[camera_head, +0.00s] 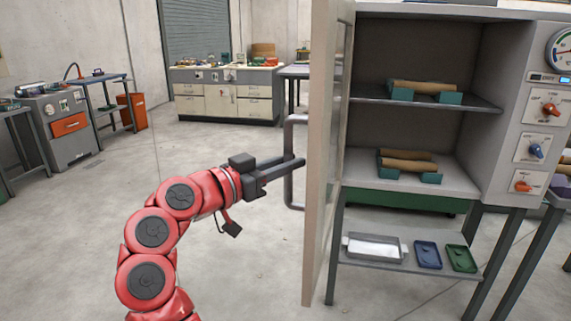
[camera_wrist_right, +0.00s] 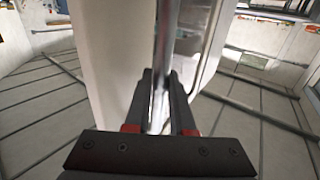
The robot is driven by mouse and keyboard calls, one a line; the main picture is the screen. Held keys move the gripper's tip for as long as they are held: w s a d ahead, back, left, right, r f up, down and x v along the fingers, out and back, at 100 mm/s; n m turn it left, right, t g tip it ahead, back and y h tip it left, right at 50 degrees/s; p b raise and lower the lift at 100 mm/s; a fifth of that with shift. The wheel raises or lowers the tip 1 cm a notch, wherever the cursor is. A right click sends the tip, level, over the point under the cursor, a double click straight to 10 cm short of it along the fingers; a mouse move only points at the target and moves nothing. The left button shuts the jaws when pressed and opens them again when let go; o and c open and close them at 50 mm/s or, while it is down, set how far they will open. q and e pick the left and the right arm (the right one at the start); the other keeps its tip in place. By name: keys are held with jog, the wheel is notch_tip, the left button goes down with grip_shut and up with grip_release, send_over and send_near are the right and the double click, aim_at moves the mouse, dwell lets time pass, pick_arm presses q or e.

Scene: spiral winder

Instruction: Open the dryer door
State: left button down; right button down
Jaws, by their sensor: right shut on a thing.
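The dryer door (camera_head: 324,150) stands swung open at the left of the dryer cabinet (camera_head: 415,12), seen nearly edge-on in the head view. Its grey bar handle (camera_head: 290,165) is on the door's left side. My right gripper (camera_head: 297,162) reaches the handle from the left, about halfway up it. In the right wrist view, the gripper (camera_wrist_right: 160,100) is shut around the shiny handle bar (camera_wrist_right: 163,60), with one dark finger on each side. The pale door also shows there (camera_wrist_right: 105,50). My left gripper is not in view.
Inside the dryer, tan tubes rest on teal holders (camera_head: 425,97) on two shelves. Below are a metal tray (camera_head: 375,250), a blue tray (camera_head: 428,254) and a green tray (camera_head: 461,258). Knobs line the control panel (camera_head: 538,130). The floor left of the door is clear.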

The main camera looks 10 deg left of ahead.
jog(key=shift+d+r, duration=0.15)
jog(key=c, duration=1.1)
grip_release()
jog(key=shift+w, duration=0.1)
jog(key=o, duration=0.3)
jog(key=shift+w, duration=0.15)
jog(key=shift+o, duration=0.2)
jog(key=v, duration=1.2)
jog(key=shift+p, duration=0.35)
